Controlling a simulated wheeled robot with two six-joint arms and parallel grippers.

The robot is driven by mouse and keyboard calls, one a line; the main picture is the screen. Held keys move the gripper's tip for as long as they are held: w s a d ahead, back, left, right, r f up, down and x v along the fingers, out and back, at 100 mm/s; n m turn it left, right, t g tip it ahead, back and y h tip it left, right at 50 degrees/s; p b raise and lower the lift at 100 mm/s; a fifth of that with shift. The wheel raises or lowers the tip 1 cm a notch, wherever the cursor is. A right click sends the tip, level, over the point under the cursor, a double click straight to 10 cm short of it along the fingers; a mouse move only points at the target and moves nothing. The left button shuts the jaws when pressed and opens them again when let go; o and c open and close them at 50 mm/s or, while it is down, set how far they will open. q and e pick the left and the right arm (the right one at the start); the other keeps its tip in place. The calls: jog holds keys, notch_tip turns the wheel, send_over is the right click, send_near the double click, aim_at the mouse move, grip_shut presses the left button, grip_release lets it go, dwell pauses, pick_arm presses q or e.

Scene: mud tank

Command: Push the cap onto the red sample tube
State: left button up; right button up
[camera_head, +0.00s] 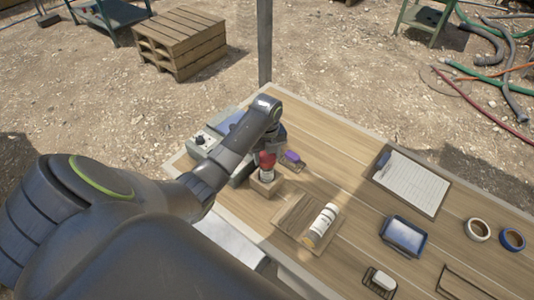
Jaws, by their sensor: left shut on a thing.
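A small wooden block (267,187) stands near the left edge of the table. A short pale tube (267,175) stands upright in it. A red cap (266,159) is directly above the tube; whether it is pressed fully down I cannot tell at this size. My left gripper (272,149) comes down from above and is shut on the red cap. Its fingers hide part of the cap. My right gripper is not in view.
A purple-topped item (291,157) stands close to the right of the gripper. A grey device (204,139) is behind left. A clipboard (411,181), blue-grey tray (403,237) and tape rolls (477,230) lie right.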

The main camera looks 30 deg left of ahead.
pick_arm(q)
jog(key=shift+f, duration=0.3)
dwell(0.6)
jog(key=o, duration=1.5)
jog(key=shift+o, duration=0.2)
jog(key=shift+r, duration=0.15)
jog(key=shift+r, duration=3.35)
grip_shut()
